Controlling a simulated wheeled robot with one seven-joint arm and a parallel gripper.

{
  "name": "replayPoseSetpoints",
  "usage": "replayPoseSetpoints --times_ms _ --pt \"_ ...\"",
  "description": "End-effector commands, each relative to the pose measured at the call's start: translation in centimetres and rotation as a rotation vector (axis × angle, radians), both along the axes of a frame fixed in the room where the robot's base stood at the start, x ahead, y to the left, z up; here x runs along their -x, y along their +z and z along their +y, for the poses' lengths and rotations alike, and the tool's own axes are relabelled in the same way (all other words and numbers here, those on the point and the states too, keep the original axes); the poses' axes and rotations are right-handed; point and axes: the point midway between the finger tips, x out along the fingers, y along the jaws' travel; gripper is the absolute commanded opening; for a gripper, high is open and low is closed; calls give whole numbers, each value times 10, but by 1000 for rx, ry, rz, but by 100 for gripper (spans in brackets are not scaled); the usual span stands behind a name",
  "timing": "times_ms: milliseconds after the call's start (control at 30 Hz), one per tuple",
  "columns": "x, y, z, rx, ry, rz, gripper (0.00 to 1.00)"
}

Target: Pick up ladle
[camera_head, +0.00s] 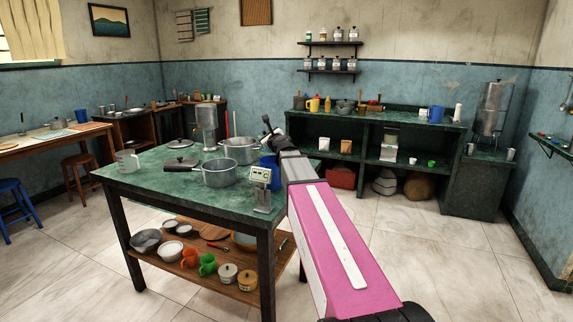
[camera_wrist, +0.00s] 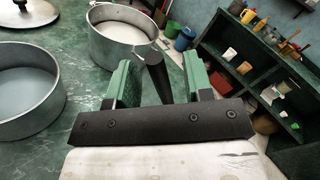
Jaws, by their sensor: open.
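My gripper (camera_head: 268,127) is above the green table, near the right side of the rear pot (camera_head: 240,153). In the wrist view its two green fingers (camera_wrist: 157,70) stand apart and open. A dark handle (camera_wrist: 154,82), which looks like the ladle's, lies between the fingers, with a gap on each side. Its grey upper part reaches toward the rim of the pot with pale contents (camera_wrist: 122,33). The ladle's bowl cannot be made out. In the head view the ladle is not clearly distinguishable near my gripper.
A second pot (camera_head: 219,173) with a dark handle stands in front, near a small scale (camera_head: 261,178). A blue cup (camera_head: 268,168) is close under my gripper. A tall metal container (camera_head: 207,125) stands behind.

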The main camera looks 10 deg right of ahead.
Motion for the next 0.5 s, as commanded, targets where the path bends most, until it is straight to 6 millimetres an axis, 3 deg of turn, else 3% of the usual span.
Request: replayPoseSetpoints --times_ms 133,400,433,500 --pt "-23 0 6 0 0 0 47" --pt "-26 0 7 0 0 0 47" --pt "-26 0 7 0 0 0 44" --pt "-26 0 7 0 0 0 21"
